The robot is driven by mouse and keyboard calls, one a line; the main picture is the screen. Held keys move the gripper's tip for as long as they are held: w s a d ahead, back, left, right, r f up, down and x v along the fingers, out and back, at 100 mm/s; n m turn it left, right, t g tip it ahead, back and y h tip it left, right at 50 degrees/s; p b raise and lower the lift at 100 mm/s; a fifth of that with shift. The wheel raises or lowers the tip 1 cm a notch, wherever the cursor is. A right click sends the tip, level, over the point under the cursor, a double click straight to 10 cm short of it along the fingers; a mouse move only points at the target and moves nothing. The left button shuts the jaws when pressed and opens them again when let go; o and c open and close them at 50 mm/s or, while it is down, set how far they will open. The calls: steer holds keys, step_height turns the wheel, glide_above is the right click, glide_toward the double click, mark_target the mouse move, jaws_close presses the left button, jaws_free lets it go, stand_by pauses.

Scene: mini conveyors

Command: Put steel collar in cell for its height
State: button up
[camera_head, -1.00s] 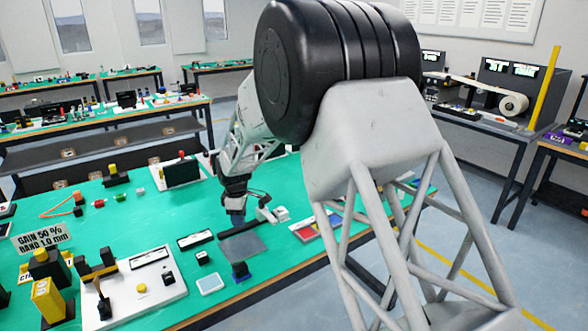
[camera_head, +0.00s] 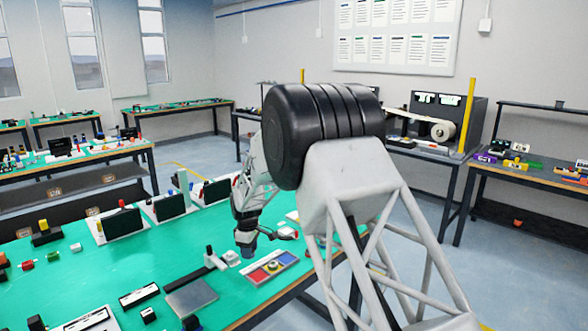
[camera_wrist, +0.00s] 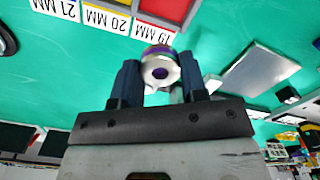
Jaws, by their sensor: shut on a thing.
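The steel collar (camera_wrist: 160,72) is a silvery ring with a dark hole and a purple tint at its upper edge. My gripper (camera_wrist: 160,80) is shut on it, with one dark finger at each side. The cell tray shows at the top of the wrist view, beyond the collar. Its upside-down labels read 21 MM (camera_wrist: 55,8), 20 MM (camera_wrist: 107,20) and 19 MM (camera_wrist: 153,32), with a red cell (camera_wrist: 160,9) behind the last. In the head view, my gripper (camera_head: 246,249) is just left of the coloured tray (camera_head: 289,260); the collar cannot be made out there.
A grey plate (camera_head: 190,297) lies on the green bench (camera_head: 95,275), also seen in the wrist view (camera_wrist: 257,72). A small device with a black post (camera_head: 212,258) stands left of the tray. Dark screens (camera_head: 170,206) stand behind. The bench's front edge is close to the tray.

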steer(key=w+d+f+m, duration=0.1)
steer(key=w+d, duration=0.2)
steer(key=d, duration=0.5)
steer(key=w+d+f+m, duration=0.1)
steer(key=w+d+m, duration=0.1)
steer(key=d, duration=0.6)
steer(key=w+d+f+m, duration=0.1)
steer(key=w+d+m, duration=0.1)
steer(key=w+d, duration=0.2)
steer(key=shift+w+d+f, duration=0.1)
steer(key=shift+w+d, duration=0.05)
steer(key=shift+d, duration=1.75)
steer(key=d+f+m, duration=0.3)
steer(key=d+f, duration=0.1)
steer(key=d, duration=0.6)
steer(key=d+f+m, duration=0.2)
steer(key=d+f, duration=0.3)
steer(key=d, duration=0.4)
steer(key=s+a+f+m, duration=0.2)
steer(key=s+a+f, duration=0.2)
steer(key=s+f, duration=0.5)
steer(key=s+a+f+m, duration=0.3)
steer(key=s+a+f, duration=0.2)
steer(key=s+f, duration=0.4)
step_height(320, 180, down, 3)
steer(key=shift+r, duration=0.1)
